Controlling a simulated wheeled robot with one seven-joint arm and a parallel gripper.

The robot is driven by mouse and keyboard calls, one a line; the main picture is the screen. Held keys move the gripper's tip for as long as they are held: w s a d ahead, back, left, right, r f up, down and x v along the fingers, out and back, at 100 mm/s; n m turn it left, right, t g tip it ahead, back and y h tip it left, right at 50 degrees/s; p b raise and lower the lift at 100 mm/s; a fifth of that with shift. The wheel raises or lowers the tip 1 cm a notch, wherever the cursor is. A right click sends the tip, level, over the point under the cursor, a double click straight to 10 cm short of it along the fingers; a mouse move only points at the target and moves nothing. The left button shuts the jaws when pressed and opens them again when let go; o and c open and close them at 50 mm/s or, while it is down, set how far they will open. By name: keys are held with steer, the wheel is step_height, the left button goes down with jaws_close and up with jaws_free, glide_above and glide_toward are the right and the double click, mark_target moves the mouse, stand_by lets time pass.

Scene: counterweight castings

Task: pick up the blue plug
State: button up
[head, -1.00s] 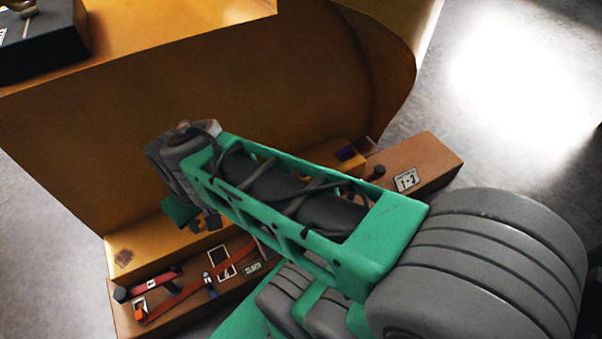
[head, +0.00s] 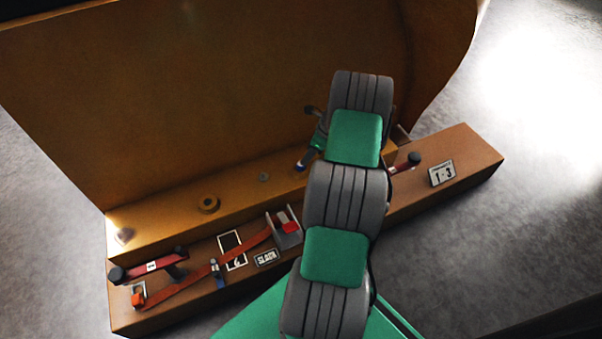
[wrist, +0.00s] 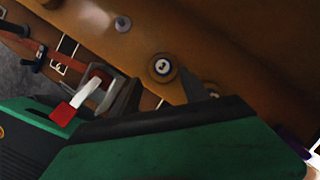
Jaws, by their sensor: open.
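My gripper (head: 316,136) shows only in part in the head view, beside and behind my arm, over the yellow ledge. A small blue piece (head: 306,159) with a pale end shows just below it; I cannot tell whether this is the blue plug or part of the gripper. In the wrist view, green and black gripper parts fill the bottom, with dark tips (wrist: 200,88) over the ledge. The jaws are open, with nothing seen between them. A purple-blue thing (wrist: 294,134) is partly cut off at the right.
The yellow ledge (head: 160,225) runs along a tall yellow wall and carries a brass ring (head: 208,204) and a grey washer (head: 263,177). The brown front beam holds an orange strap (head: 185,285), a ratchet (head: 284,229), red-handled bars and a SLACK sign (head: 266,257).

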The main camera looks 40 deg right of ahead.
mark_target(301, 167)
steer(key=b+x, duration=0.1)
steer(key=x, duration=0.1)
steer(key=b+x, duration=0.1)
steer(key=x, duration=0.2)
steer(key=b+x, duration=0.1)
steer(key=x, duration=0.1)
steer(key=shift+w+d+f+b, duration=0.1)
steer(key=shift+d+f+b, duration=0.15)
steer(key=shift+f+b, duration=0.15)
steer(key=shift+r, duration=0.1)
steer(key=shift+c, duration=0.3)
jaws_close()
